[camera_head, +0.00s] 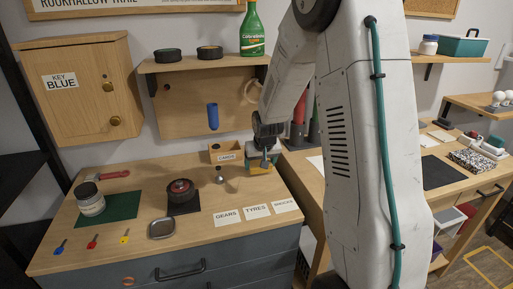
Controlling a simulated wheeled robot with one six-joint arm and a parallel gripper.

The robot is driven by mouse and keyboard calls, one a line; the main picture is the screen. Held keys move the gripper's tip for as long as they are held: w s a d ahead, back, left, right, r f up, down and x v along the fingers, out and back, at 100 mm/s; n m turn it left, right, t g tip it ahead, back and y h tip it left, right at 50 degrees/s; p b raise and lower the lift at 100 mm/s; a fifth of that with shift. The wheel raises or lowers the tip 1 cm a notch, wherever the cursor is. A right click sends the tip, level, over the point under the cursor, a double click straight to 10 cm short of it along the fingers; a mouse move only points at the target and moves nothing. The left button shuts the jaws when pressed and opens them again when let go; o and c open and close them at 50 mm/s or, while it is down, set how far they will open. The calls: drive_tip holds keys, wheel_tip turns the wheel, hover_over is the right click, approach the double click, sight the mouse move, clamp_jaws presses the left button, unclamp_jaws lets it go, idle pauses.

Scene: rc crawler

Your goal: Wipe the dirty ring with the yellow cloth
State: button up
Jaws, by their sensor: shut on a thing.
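My gripper (265,163) points down at the right rear of the wooden workbench. It is shut on a small yellow thing, apparently the yellow cloth (260,171), which is partly hidden by the fingers. I cannot tell whether the cloth touches the bench. No dirty ring can be made out for certain. A pale ring (252,91) hangs on the wooden back panel, partly behind my arm. A dark round part with a red top (181,189) sits on a black mat.
A small labelled wooden box (226,157) and a silver knobbed part (219,175) stand left of my gripper. White label cards (257,211) lie in front. A jar (90,198) stands on a green mat (122,206). A metal dish (161,228) lies near the front edge (110,263).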

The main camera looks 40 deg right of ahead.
drive_tip(key=shift+r, duration=3.3)
